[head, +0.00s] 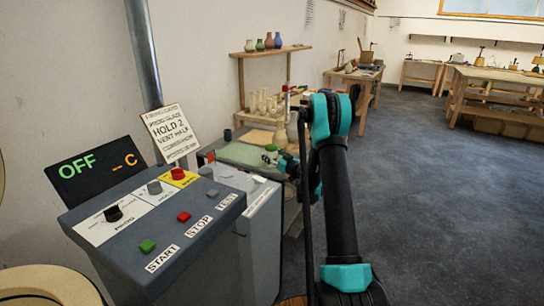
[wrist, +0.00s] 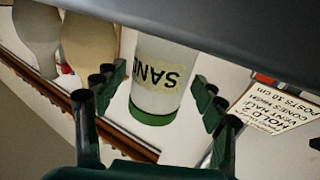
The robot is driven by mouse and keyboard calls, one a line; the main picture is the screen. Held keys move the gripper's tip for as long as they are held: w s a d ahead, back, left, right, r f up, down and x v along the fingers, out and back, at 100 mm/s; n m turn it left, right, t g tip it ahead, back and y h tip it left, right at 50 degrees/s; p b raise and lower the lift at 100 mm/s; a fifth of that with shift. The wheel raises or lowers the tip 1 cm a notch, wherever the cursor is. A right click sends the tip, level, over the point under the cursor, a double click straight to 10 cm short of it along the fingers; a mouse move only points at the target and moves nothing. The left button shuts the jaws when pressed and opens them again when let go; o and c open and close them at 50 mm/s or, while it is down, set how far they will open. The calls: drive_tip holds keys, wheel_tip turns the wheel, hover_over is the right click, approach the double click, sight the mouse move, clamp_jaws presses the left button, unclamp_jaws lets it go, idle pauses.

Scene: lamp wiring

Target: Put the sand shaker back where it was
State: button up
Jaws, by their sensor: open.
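The sand shaker (wrist: 155,82) is a pale cylinder with a green band at one end and a "SAND" label, which reads upside down in the wrist view. In the head view a small white shape with a green top, which looks like the shaker (head: 271,154), sits on the green-topped surface behind the control box. My gripper (wrist: 160,85) is open, with its fingers on either side of the shaker. A gap shows on each side, so it does not look gripped. In the head view my gripper (head: 287,166) is small and partly hidden by my arm.
Two pale vases (wrist: 88,42) stand beside the shaker in the wrist view. A "HOLD 2" sign (head: 171,132) stands behind the control box (head: 165,225), which fills the near left. A shelf with small coloured vases (head: 270,51) is on the wall. Open floor (head: 440,200) lies to the right.

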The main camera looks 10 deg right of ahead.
drive_tip(key=v, duration=1.1)
drive_tip(key=s+a+r+g, duration=0.1)
drive_tip(key=s, duration=0.1)
drive_tip(key=s+a+r+g, duration=0.1)
drive_tip(key=s+a, duration=0.1)
drive_tip(key=s+a+r+g, duration=0.1)
drive_tip(key=s+a, duration=0.1)
drive_tip(key=s, duration=0.1)
drive_tip(key=shift+a, duration=0.25)
drive_tip(key=s+a+g+h, duration=0.1)
drive_tip(key=s+a+g, duration=0.25)
drive_tip(key=s, duration=0.75)
drive_tip(key=s+d+f+m+g+h, duration=0.1)
drive_tip(key=s+d+f+h, duration=0.1)
drive_tip(key=s, duration=0.7)
drive_tip(key=s+d+f+m+g+h, duration=0.2)
drive_tip(key=s+d, duration=0.1)
drive_tip(key=s, duration=0.6)
drive_tip(key=s+d+f+m+g+h, duration=0.2)
drive_tip(key=s+d+h, duration=0.1)
drive_tip(key=s, duration=0.6)
drive_tip(key=shift+s+f, duration=0.2)
drive_tip(key=shift+s, duration=0.05)
